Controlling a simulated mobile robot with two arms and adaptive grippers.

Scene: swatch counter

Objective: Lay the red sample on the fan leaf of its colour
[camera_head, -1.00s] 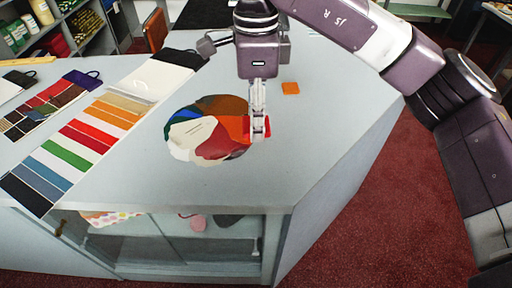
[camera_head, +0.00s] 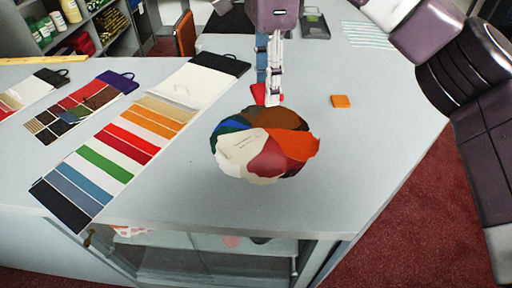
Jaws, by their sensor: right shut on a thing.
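The red sample (camera_head: 258,93) is a small bright red piece held in the fingers of my right gripper (camera_head: 269,97). The gripper points down, just beyond the far edge of the colour fan in the picture. The sample's height above the counter is hard to tell. The fan (camera_head: 240,150) lies spread in a circle, with brown, orange, dark red, cream, white, blue and green leaves. Its dark red leaf (camera_head: 270,159) faces the near side and its orange leaf (camera_head: 297,145) the right. Fingers partly hide the sample. My left gripper is out of view.
A small orange square (camera_head: 341,101) lies on the counter (camera_head: 190,190) right of the fan. A long striped swatch card (camera_head: 103,161) and a smaller dark card (camera_head: 77,106) lie to the left. The counter around the fan is clear; its front edge is near.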

